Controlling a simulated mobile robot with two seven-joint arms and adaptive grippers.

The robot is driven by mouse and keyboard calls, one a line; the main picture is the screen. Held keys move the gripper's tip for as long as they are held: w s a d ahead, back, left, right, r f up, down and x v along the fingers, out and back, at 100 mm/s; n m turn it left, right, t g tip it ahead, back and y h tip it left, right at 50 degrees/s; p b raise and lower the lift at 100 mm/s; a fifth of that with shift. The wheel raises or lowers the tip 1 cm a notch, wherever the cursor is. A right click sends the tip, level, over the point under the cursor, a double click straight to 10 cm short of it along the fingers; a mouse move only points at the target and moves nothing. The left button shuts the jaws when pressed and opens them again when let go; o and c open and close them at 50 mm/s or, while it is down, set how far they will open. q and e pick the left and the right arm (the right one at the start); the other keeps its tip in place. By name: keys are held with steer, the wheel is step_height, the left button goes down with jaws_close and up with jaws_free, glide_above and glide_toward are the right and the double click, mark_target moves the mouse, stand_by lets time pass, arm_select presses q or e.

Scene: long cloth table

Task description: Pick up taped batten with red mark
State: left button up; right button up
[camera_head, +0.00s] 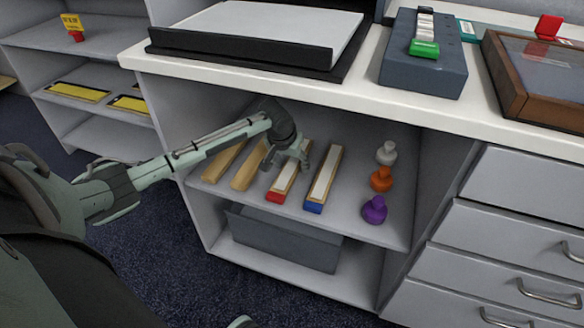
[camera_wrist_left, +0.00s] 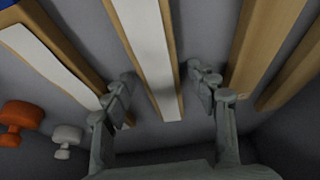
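The taped batten with the red mark (camera_head: 285,179) lies on the upper shelf of the open cabinet, its red end toward the front. A white strip runs along its wooden top. My left gripper (camera_head: 285,164) is over its rear part, open, with one finger on each side. In the left wrist view, the white-taped batten (camera_wrist_left: 153,50) runs between the spread fingers (camera_wrist_left: 165,80), with gaps on both sides. Its red end is out of that view. Whether the fingertips touch the shelf I cannot tell. My right gripper is not in view.
A taped batten with a blue end (camera_head: 323,180) lies to the right, two plain wooden battens (camera_head: 248,168) to the left. White, orange (camera_head: 381,179) and purple knobbed pieces stand farther right. The countertop (camera_head: 360,95) overhangs the shelf; a grey bin (camera_head: 285,240) sits below.

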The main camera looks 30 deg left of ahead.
arm_select(q)
steer(key=c, duration=1.1)
steer(key=shift+r, duration=0.1)
